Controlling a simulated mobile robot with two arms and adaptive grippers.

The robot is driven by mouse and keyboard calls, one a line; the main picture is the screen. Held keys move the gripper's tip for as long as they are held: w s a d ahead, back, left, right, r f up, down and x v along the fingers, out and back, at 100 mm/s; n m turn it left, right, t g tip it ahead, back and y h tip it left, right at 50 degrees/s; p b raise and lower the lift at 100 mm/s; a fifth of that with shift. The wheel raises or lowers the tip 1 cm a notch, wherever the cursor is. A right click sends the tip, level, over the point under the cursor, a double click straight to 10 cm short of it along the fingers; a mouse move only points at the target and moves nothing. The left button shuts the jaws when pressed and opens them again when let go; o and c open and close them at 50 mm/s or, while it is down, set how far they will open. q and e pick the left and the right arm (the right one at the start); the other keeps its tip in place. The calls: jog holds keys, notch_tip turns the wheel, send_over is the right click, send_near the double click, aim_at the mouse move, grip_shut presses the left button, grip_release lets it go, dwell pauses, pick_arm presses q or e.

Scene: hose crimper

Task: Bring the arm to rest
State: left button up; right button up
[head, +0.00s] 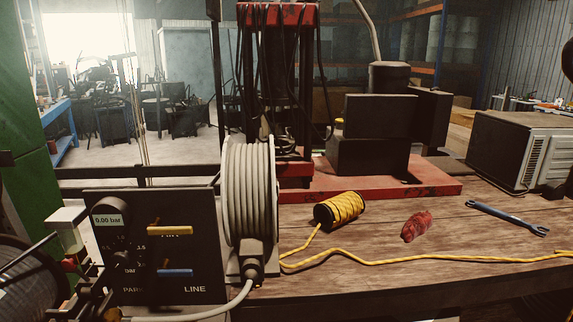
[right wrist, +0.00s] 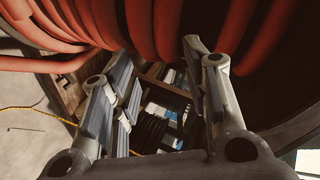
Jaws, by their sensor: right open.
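My right gripper (right wrist: 158,68) shows in the right wrist view with its two fingers spread apart and nothing between them. Thick orange-red hose coils (right wrist: 150,22) pass across the top of that view, close to the fingertips; whether they touch cannot be told. Neither gripper shows in the head view. A dark control panel (head: 150,275) stands at the lower left there, with a display reading 0.00 bar, a yellow lever (head: 169,231) and a blue lever (head: 175,273). Both levers lie roughly level.
A grey hose reel (head: 250,195) stands beside the panel. The wooden bench (head: 400,285) holds a yellow rope spool (head: 339,209), a red rag (head: 416,226), a blue wrench (head: 507,218) and a microwave-like box (head: 520,150). A red-based machine (head: 370,185) stands behind.

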jog(key=s+a+f+n+g+y+p, duration=0.1)
jog(key=s+a+f+n+g, duration=0.3)
jog(key=s+f, duration=0.5)
jog(key=s+a+f+n+g+y, duration=0.1)
jog(key=s+a+f+n+g, duration=0.15)
jog(key=s+f+n, duration=0.65)
jog(key=s+d+f+n+g, duration=0.2)
jog(key=s+f, duration=0.4)
jog(key=s, duration=0.3)
jog(key=s+d+f+n+g+p, duration=0.1)
jog(key=s+f+g, duration=0.3)
jog(key=s, duration=0.5)
notch_tip(320, 180, down, 2)
jog(key=shift+s+d+f+n+h, duration=0.15)
jog(key=shift+s+d+n+h, duration=0.1)
jog(key=shift+d+n+h, duration=0.2)
